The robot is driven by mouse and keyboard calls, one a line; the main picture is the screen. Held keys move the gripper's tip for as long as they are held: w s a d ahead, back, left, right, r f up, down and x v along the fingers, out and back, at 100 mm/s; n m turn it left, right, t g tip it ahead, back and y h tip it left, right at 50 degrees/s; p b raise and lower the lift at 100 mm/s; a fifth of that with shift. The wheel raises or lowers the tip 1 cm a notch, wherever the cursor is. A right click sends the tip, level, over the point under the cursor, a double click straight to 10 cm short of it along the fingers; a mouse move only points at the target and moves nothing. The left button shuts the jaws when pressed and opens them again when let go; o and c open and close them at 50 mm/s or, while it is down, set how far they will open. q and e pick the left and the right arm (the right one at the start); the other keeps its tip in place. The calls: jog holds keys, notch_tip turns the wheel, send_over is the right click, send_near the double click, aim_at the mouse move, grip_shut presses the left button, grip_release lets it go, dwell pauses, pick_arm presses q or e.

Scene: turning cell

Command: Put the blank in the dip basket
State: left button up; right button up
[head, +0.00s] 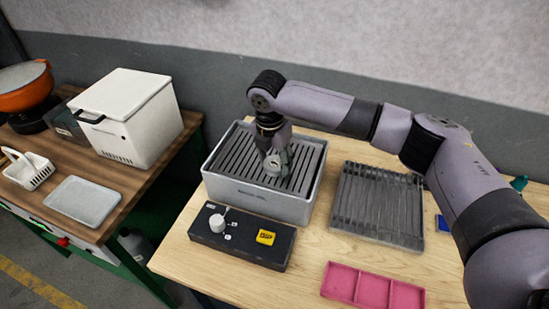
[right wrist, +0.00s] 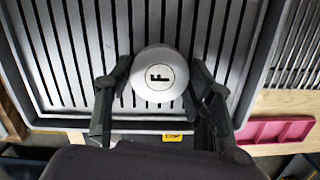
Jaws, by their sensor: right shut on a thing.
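The blank is a silvery round piece with a dark F mark on its top (right wrist: 160,76). My right gripper (right wrist: 156,84) is shut on it, one finger on each side. In the head view the blank (head: 272,164) shows at the tip of my right gripper (head: 277,158), over the slotted top of a grey box (head: 262,204). I cannot tell whether the blank touches the slats. The dip basket, a small white basket with a handle (head: 40,176), stands on the left bench. My left gripper is not in view.
On the left bench are a light grey tray (head: 82,201), a white lidded box (head: 132,118) and an orange pan (head: 26,88). A dark control box (head: 235,245), a ribbed grey rack (head: 378,203) and a pink tray (head: 372,288) surround the grey box. A gap separates the benches.

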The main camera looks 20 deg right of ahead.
aim_at(272, 167)
jog(key=o, duration=1.3)
jog(key=r, duration=0.4)
jog(key=r+b, duration=0.1)
jog(key=r, duration=0.3)
jog(key=s+a+r+b, duration=0.1)
jog(key=r, duration=0.3)
jog(key=shift+s, duration=0.1)
